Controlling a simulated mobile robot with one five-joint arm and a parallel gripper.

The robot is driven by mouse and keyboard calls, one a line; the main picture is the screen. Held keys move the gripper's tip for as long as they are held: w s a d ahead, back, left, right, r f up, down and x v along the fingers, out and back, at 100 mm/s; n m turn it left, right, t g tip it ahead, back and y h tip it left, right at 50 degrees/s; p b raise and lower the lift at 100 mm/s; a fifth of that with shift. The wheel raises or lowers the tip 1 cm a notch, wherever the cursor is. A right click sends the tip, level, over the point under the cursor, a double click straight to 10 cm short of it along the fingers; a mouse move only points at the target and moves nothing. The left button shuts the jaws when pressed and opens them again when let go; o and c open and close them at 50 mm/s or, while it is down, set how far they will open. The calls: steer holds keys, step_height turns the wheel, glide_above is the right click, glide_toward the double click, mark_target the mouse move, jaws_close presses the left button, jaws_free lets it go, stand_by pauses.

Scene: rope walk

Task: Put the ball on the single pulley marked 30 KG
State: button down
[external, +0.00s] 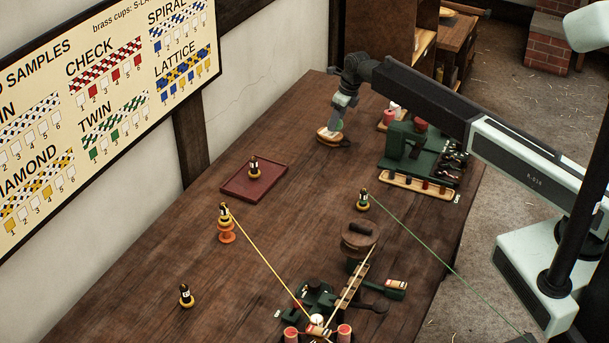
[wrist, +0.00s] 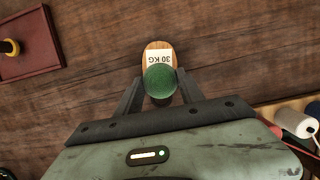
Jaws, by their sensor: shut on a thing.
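The green ball (wrist: 160,83) is between the jaws of my gripper (wrist: 160,77), which is shut on it. In the wrist view it covers the near part of a wooden pulley block (wrist: 148,52) with a white label reading 30 KG, upside down in the picture. In the external view my gripper (external: 338,120) points down right over the same pulley (external: 325,137), at the far part of the table. I cannot tell whether the ball touches the pulley.
A dark red tray (external: 270,188) with a small black-and-yellow figure lies to the left on the wooden table.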

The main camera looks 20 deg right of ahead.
step_height(320, 180, down, 2)
steer(key=shift+f+b, duration=0.1)
steer(key=shift+b, duration=0.2)
steer(key=shift+r, duration=0.25)
steer(key=shift+f, duration=0.2)
steer(key=c, duration=0.7)
jaws_free()
steer(key=shift+r, duration=0.1)
steer(key=p+v, duration=1.2)
steer(key=shift+s+r, duration=0.1)
